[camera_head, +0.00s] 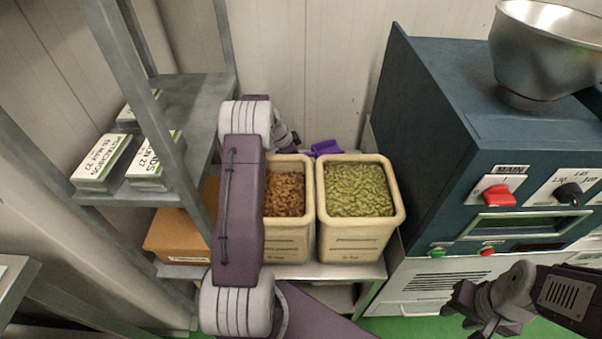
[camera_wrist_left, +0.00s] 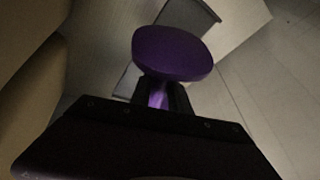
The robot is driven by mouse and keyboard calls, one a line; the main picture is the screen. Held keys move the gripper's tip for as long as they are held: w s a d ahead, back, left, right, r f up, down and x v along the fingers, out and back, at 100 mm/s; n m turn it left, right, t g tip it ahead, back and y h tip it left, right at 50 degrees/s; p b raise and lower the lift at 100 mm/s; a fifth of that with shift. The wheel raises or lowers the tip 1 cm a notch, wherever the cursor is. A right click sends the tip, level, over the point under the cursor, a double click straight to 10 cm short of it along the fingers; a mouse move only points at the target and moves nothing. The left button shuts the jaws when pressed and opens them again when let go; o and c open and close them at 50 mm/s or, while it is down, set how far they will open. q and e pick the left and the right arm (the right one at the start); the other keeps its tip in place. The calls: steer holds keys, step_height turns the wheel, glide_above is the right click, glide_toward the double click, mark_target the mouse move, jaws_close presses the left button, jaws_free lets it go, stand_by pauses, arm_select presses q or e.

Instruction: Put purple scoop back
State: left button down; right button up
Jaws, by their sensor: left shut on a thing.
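The purple scoop (camera_head: 325,147) shows in the head view as a small purple piece behind the two ingredient bins. In the left wrist view its rounded purple part (camera_wrist_left: 175,52) stands out beyond my left gripper (camera_wrist_left: 158,97). That gripper is shut on the scoop's narrow purple handle. In the head view my left arm hides most of the left gripper, behind the bin of brown nuts (camera_head: 285,235). The bin of green nuts (camera_head: 355,240) is right of it. My right gripper (camera_head: 462,312) is low at the right, away from the scoop; its finger gap is unclear.
A grey metal rack with labelled boxes (camera_head: 105,162) stands at the left. A cardboard box (camera_head: 178,235) sits left of the bins. The blue machine (camera_head: 440,110) with a metal bowl (camera_head: 545,50) blocks the right side. A pale wall is close behind.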

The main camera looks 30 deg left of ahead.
arm_select(q)
step_height(320, 180, down, 3)
steer(key=shift+r, duration=0.2)
step_height(320, 180, down, 3)
steer(key=shift+f+b, duration=0.1)
steer(key=shift+b, duration=0.5)
steer(key=shift+f, duration=0.2)
steer(key=c, duration=1.2)
jaws_free()
steer(key=shift+f, duration=0.1)
steer(key=shift+c, duration=0.2)
steer(key=shift+r, duration=0.45)
steer(key=p+v, duration=0.2)
steer(key=v, duration=0.9)
steer(key=shift+s+r, duration=0.15)
steer(key=shift+r, duration=0.05)
